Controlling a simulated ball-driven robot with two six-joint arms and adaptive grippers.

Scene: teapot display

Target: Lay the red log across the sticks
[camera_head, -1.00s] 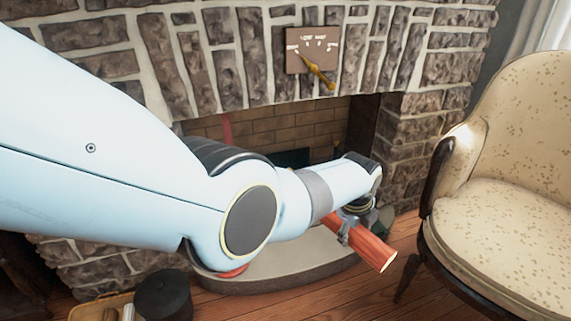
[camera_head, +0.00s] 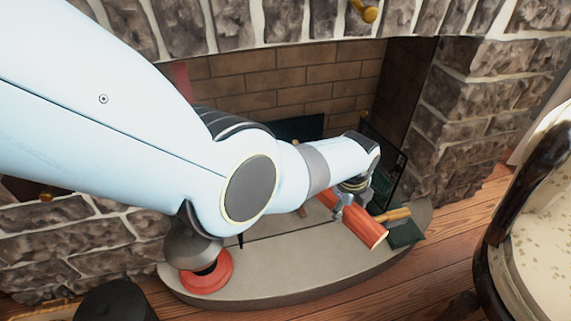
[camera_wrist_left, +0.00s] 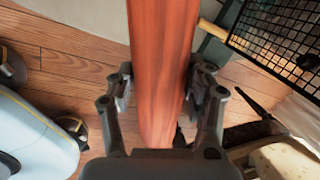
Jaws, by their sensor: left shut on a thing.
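The red log (camera_head: 362,228) is in my left gripper (camera_head: 352,200), in front of the fireplace opening in the head view. Its pale cut end points toward the lower right, and my arm hides part of its far end. In the left wrist view the red log (camera_wrist_left: 160,70) runs lengthwise between the two fingers of my left gripper (camera_wrist_left: 160,98), which are closed around it. A light wooden stick (camera_head: 395,214) shows just right of the log. A stick end also shows in the left wrist view (camera_wrist_left: 212,29). Other sticks cannot be made out. My right gripper is not in view.
A curved stone hearth (camera_head: 290,272) lies below the log. A black mesh screen (camera_wrist_left: 280,40) stands beside the log.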

